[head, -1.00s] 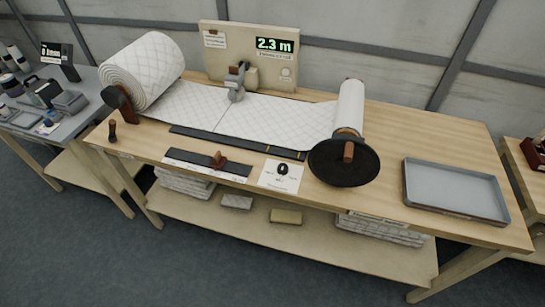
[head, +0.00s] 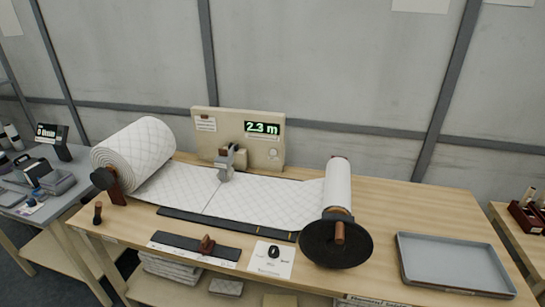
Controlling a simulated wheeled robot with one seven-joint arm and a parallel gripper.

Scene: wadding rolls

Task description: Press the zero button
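A beige panel (head: 209,144) stands upright at the back of the wooden table. Its green display (head: 262,129) reads 2.3 m. A small pale round button (head: 273,154) sits low on the panel's right side, under the display. Any marking on it is too small to read. A grey metering device (head: 227,160) stands in front of the panel, over the white quilted wadding (head: 265,198). My gripper is not in view.
The wadding runs from a large roll (head: 133,158) at left to a narrower roll (head: 338,185) with a black disc (head: 336,240) at right. A grey tray (head: 455,263) lies on the table's right. The tabletop between disc and tray is clear.

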